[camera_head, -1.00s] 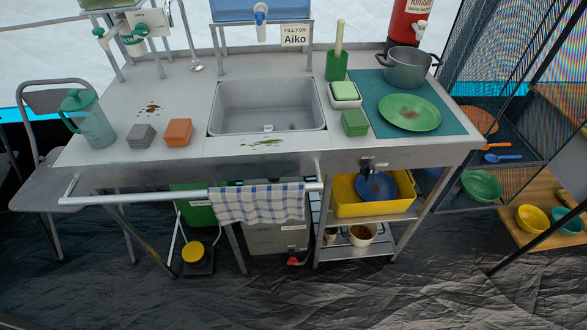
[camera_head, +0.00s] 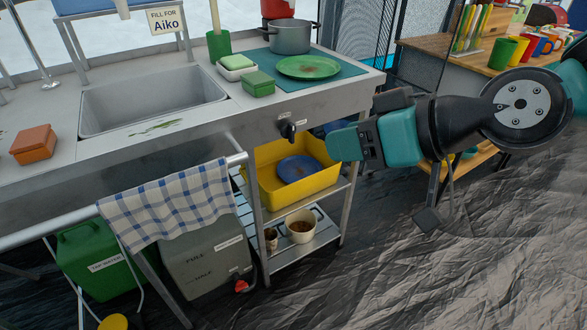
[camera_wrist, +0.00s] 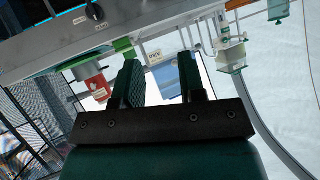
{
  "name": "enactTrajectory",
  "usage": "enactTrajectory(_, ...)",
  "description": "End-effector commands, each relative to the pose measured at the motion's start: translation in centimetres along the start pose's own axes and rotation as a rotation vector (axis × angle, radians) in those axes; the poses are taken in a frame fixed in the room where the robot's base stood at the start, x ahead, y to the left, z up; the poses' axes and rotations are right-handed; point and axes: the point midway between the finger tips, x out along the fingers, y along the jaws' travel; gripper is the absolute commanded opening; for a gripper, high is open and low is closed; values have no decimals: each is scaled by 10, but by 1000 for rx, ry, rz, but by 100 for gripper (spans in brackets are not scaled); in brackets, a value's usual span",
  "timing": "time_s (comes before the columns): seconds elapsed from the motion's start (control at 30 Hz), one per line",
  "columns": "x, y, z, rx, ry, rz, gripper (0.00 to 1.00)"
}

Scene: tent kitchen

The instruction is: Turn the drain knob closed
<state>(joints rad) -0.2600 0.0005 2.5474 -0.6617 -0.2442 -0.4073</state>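The drain knob (camera_head: 288,130) is a small black knob on the front panel of the metal sink counter, below a small label. What looks like the same knob shows at the top left of the wrist view (camera_wrist: 93,12). My gripper (camera_head: 342,143) reaches in from the right, a little right of the knob and apart from it. In the wrist view my gripper (camera_wrist: 160,80) has its two dark green fingers spread, with nothing held between them. The sink basin (camera_head: 150,100) is empty, and its drain is not visible now.
A yellow tub (camera_head: 268,185) with a blue plate stands on the shelf below the knob. A checked towel (camera_head: 165,205) hangs on the front rail (camera_head: 60,223). A soap dish (camera_head: 236,72), green sponge (camera_head: 258,84) and green plate (camera_head: 308,67) sit on the counter above.

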Motion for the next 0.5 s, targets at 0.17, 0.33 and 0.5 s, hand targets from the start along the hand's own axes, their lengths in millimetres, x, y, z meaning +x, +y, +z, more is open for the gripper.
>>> enactTrajectory(0.17,65,44,51,-52,251,98,37)
enactTrajectory(0.33,91,79,74,-84,434,228,37)
enactTrajectory(0.5,100,101,86,-99,529,324,37)
